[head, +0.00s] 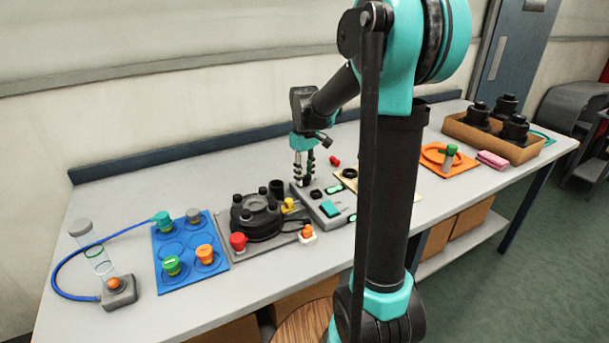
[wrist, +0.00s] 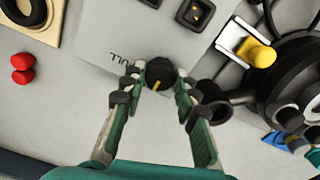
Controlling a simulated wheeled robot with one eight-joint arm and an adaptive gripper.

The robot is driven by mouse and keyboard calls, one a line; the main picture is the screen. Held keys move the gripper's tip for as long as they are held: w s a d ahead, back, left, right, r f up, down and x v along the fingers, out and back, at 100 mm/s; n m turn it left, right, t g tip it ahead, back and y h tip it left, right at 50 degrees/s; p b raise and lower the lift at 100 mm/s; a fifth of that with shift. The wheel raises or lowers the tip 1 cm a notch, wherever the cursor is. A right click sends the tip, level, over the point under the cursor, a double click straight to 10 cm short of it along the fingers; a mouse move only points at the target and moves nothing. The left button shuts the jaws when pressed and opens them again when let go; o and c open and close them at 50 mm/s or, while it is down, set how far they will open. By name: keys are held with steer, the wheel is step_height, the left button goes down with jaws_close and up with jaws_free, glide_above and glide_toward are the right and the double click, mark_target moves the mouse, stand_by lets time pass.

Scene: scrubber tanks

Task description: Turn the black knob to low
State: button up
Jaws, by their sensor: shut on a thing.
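The black knob (wrist: 160,73) is between my gripper's fingertips in the wrist view. It is round, with a yellow pointer mark that faces down in that picture, towards my palm. It sits on a light grey panel (wrist: 150,35) with partly hidden lettering beside it; I cannot read a "low" mark. My gripper (wrist: 157,88) is shut on the knob, one finger on each side. In the head view, my gripper (head: 303,174) points down at the far left end of the grey control box (head: 309,205), and I cannot make out the knob there.
A dark round fixture (head: 256,215) with red and yellow knobs stands to the left. A blue tray (head: 182,270) with capped pieces is farther left. Small red pieces (wrist: 21,68) lie on the bench in the wrist view. A cardboard box (head: 485,140) is at the right end.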

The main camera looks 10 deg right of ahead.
mark_target(305, 177)
stand_by(0.3)
steer(key=o, duration=1.2)
steer(key=shift+c, duration=0.2)
step_height(305, 177, up, 12)
